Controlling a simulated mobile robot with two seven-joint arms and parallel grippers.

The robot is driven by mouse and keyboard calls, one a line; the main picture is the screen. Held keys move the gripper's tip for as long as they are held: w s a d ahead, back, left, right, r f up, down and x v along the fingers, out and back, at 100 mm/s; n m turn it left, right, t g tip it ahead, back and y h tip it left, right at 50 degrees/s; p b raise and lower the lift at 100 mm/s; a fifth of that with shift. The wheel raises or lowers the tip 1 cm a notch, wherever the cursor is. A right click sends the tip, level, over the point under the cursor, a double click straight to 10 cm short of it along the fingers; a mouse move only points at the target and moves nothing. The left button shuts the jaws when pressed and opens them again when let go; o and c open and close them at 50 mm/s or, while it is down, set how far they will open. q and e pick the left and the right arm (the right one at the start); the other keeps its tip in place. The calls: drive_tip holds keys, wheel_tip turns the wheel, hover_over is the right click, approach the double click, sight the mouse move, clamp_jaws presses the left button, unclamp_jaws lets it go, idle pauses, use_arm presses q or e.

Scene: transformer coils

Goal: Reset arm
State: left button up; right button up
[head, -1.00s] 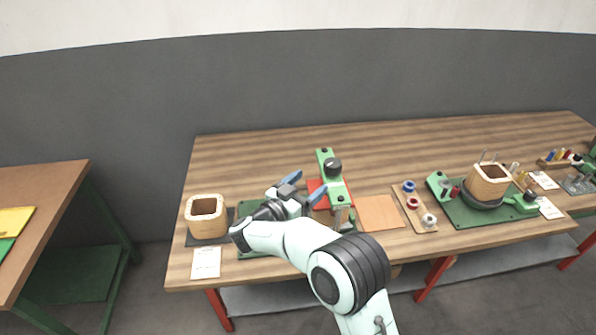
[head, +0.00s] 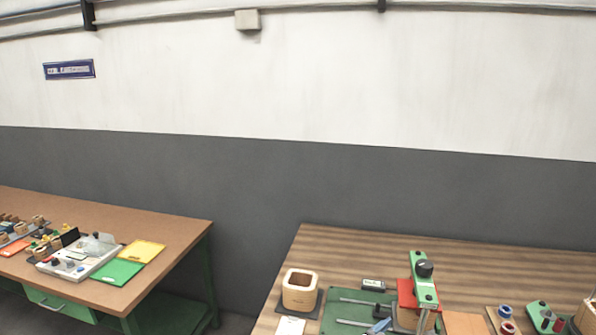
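Neither arm shows clearly in the head view. A small blue piece (head: 379,326) lies at the bottom edge, beside the press. It resembles the blue fingertips seen earlier, but I cannot tell for sure whether it is one. The rest of that gripper is out of frame, so its opening and any hold are hidden. The green winding fixture (head: 345,307) with two metal rods lies on the striped wooden table (head: 345,248). A green and red press (head: 424,285) with a black knob stands to its right.
A hollow wooden block (head: 300,291) stands left of the fixture, with a white card (head: 290,326) in front. Spools (head: 505,312) are at the lower right. A second table (head: 180,227) at left holds a yellow sheet (head: 141,251) and a green sheet (head: 117,272). A gap separates the tables.

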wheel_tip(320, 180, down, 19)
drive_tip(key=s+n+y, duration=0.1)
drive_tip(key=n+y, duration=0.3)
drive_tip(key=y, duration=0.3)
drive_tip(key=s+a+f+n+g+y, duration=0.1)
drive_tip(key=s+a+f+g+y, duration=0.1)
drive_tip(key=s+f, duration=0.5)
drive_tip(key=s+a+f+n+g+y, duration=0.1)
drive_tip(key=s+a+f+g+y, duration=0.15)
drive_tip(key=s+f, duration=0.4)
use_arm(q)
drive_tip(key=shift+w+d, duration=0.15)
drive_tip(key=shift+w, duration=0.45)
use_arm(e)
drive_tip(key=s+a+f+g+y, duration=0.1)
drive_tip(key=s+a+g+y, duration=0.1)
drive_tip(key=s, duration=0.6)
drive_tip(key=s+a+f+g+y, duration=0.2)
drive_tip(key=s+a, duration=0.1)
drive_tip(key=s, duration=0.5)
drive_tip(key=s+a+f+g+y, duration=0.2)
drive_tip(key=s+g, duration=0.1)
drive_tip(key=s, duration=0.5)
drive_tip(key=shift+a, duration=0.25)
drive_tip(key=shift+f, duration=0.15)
